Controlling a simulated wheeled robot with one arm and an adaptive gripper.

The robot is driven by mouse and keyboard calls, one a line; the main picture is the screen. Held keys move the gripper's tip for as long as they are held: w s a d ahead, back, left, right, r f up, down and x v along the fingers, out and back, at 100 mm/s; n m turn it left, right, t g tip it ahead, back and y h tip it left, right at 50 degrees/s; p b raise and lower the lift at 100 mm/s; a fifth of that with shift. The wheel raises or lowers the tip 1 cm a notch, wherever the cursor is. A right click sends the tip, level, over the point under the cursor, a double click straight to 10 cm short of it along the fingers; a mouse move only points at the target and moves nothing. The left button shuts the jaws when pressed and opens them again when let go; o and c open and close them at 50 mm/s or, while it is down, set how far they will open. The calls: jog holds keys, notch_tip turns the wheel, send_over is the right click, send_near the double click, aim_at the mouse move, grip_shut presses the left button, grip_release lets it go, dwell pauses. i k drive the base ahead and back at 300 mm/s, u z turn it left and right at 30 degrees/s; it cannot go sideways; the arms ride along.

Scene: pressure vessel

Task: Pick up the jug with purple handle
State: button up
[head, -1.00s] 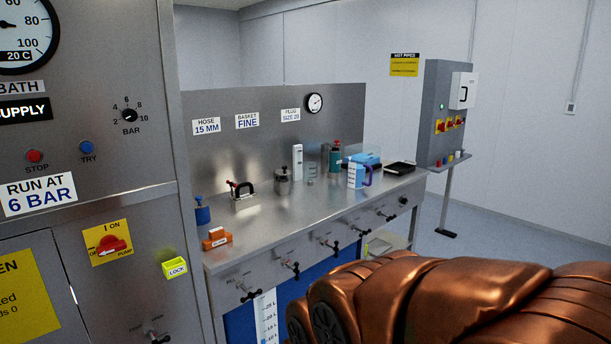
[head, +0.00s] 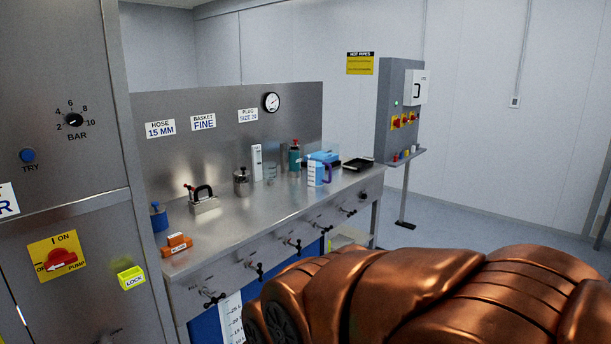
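The jug with the purple handle (head: 316,173) stands upright towards the right end of the steel bench (head: 246,216). Its body is pale with dark markings, and the purple handle is on its right side. A blue item sits close behind it and partly overlaps it. A large copper-coloured part of my arm fills the lower right of the head view. My gripper is not in view.
The bench holds an orange block (head: 176,243), a black-handled metal item (head: 204,199), a metal canister (head: 241,182), a green bottle (head: 294,156) and a black tray (head: 357,164). Valve handles stick out along its front. A control stand (head: 400,115) is beyond. A steel cabinet is at left.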

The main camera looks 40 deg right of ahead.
aim_at(316, 164)
jog(key=z, duration=0.8)
jog(key=k, duration=1.05)
jog(key=z, duration=1.45)
jog(key=i, duration=1.9)
jog(key=u, duration=0.25)
jog(key=i, duration=1.7)
jog(key=u, duration=1.25)
jog(key=i, duration=0.95)
jog(key=u, duration=1.5)
jog(key=i, duration=0.55)
jog(key=u, duration=0.3)
